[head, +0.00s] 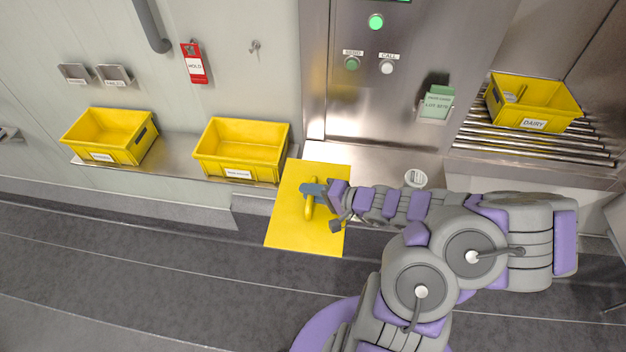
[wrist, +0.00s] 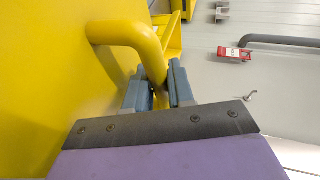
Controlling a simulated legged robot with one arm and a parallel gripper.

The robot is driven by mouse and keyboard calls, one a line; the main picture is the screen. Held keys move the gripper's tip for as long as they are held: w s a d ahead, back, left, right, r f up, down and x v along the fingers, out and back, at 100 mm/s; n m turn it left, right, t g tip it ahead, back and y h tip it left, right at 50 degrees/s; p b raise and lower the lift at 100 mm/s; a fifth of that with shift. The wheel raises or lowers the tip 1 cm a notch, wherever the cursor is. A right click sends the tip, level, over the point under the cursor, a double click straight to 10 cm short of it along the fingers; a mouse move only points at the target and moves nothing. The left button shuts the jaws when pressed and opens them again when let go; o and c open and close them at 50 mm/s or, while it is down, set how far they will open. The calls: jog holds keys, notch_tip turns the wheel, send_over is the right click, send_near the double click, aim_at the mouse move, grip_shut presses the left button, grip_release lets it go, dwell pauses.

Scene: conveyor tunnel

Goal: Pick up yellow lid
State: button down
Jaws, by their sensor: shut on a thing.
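The yellow lid (head: 290,222) is a flat rectangular panel with a raised bar handle. In the head view it is held out in front of the metal shelf edge, near the middle. My gripper (head: 315,191) is shut on the lid's handle. In the wrist view the handle (wrist: 128,32) passes between the two fingers of my gripper (wrist: 160,85), and the lid's flat face (wrist: 40,80) fills the left side. Whether the lid touches the shelf cannot be told.
Two yellow crates, one at left (head: 88,136) and one nearer (head: 215,163), stand on the metal shelf (head: 180,150). A DAIRY crate (head: 510,116) sits on rollers (head: 480,135) at right. A round white container (head: 415,178) stands behind my arm. The grey floor (head: 130,270) is clear.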

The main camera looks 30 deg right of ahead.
aim_at(311, 208)
jog(key=shift+s+a+r+p, duration=0.2)
jog(key=shift+s+a+p, duration=0.3)
jog(key=shift+p, duration=0.85)
jog(key=shift+s+a+r+p, duration=0.25)
jog(key=shift+s+p, duration=0.3)
jog(key=shift+p, duration=0.8)
jog(key=s+p, duration=0.1)
jog(key=p, duration=0.1)
jog(key=s+a+p, duration=0.1)
jog(key=p, duration=0.1)
jog(key=shift+a+f, duration=0.15)
jog(key=shift+f, duration=0.25)
jog(key=c, duration=1.5)
grip_release()
jog(key=shift+c, duration=0.2)
grip_shut()
